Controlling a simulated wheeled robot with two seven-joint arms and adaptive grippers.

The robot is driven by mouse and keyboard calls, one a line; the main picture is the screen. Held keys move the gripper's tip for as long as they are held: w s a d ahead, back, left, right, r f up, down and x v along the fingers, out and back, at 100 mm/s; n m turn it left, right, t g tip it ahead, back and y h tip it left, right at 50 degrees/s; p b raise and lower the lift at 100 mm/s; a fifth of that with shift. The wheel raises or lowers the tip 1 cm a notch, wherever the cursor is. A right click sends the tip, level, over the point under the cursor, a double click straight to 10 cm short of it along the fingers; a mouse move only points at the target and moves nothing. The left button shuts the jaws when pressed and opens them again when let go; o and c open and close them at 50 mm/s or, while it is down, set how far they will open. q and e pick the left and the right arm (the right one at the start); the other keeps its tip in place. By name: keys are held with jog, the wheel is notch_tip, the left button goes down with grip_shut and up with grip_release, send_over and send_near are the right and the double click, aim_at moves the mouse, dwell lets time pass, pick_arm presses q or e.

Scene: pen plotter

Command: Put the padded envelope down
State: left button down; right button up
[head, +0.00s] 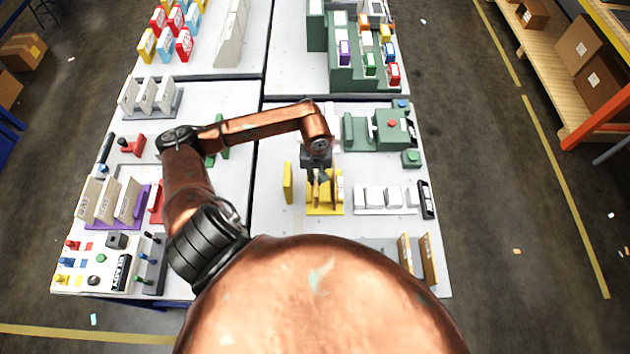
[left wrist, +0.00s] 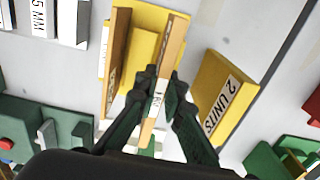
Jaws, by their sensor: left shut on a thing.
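My left gripper (head: 317,177) is shut on a thin, tan padded envelope (head: 316,193), which stands upright on edge. In the left wrist view the envelope (left wrist: 171,50) sits between the fingertips (left wrist: 160,90), with a white label on its edge. It is over a yellow base (head: 325,211), which also shows in the left wrist view (left wrist: 148,14). I cannot tell whether its lower edge touches the base. A second tan piece (left wrist: 119,55) stands beside it, apart from it. My right gripper is not in view.
A yellow block marked "2 UNITS" (left wrist: 228,92) stands beside the base; in the head view it is to the left (head: 288,182). White blocks (head: 385,197) stand to the right. A green machine (head: 390,130) is behind. Tan envelopes (head: 107,200) stand in a purple rack at left.

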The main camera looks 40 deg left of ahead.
pick_arm(q)
jog(key=shift+a+f, duration=0.1)
jog(key=shift+f, duration=0.15)
jog(key=shift+w+a+f, duration=0.15)
jog(key=shift+a+f, duration=0.05)
jog(key=shift+f, duration=0.1)
notch_tip(320, 180, down, 2)
jog(key=shift+w+f+p, duration=0.1)
jog(key=shift+f+p, duration=0.05)
jog(key=shift+p, duration=0.4)
jog(key=shift+f, duration=0.5)
jog(key=c, duration=2.5)
grip_release()
jog(key=o, duration=0.5)
jog(key=shift+c, duration=0.2)
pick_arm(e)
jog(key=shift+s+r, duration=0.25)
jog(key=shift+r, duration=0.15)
